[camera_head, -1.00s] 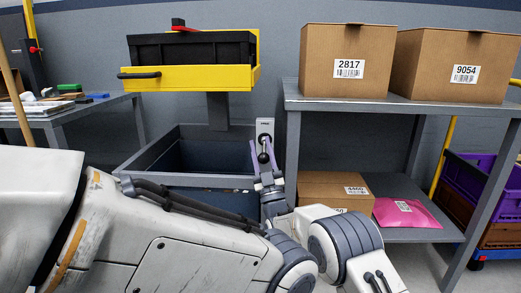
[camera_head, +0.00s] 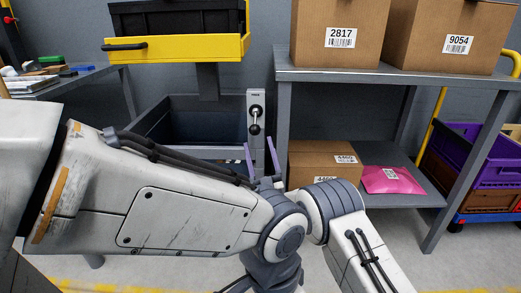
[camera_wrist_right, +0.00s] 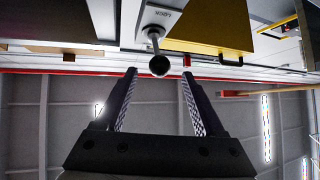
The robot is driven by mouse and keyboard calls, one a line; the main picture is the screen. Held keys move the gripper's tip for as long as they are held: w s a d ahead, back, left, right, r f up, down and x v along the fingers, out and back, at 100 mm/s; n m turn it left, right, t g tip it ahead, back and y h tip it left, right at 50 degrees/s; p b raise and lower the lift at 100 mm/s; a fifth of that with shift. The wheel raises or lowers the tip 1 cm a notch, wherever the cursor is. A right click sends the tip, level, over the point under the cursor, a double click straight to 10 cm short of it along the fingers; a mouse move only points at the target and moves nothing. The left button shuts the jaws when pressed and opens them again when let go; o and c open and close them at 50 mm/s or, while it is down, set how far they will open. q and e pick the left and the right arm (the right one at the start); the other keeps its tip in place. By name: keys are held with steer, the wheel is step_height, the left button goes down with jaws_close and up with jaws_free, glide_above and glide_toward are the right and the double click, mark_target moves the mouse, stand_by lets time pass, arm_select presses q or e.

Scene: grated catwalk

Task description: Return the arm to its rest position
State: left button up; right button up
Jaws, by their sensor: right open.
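My right gripper (camera_head: 260,158) is open and empty, with two purple fingers pointing up and spread apart in the head view. It is just below a black-knobbed lever (camera_head: 255,121) on an upright grey panel (camera_head: 257,100). In the right wrist view, the fingers (camera_wrist_right: 158,76) spread on either side of the line to the lever's black knob (camera_wrist_right: 159,66). The knob shows beyond the fingertips, and nothing is between the fingers. My bulky white arm fills the lower part of the head view. My left gripper is not in view.
A yellow-framed black bin (camera_head: 175,30) is above an open grey container (camera_head: 185,120). At right, a grey shelf (camera_head: 390,76) bears two boxes, with another box (camera_head: 325,160) and a pink parcel (camera_head: 390,180) below. A side table (camera_head: 70,80) is at left.

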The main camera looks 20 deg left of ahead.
steer(key=shift+s+d+f, duration=0.3)
steer(key=shift+s+f, duration=0.1)
steer(key=shift+f, duration=0.15)
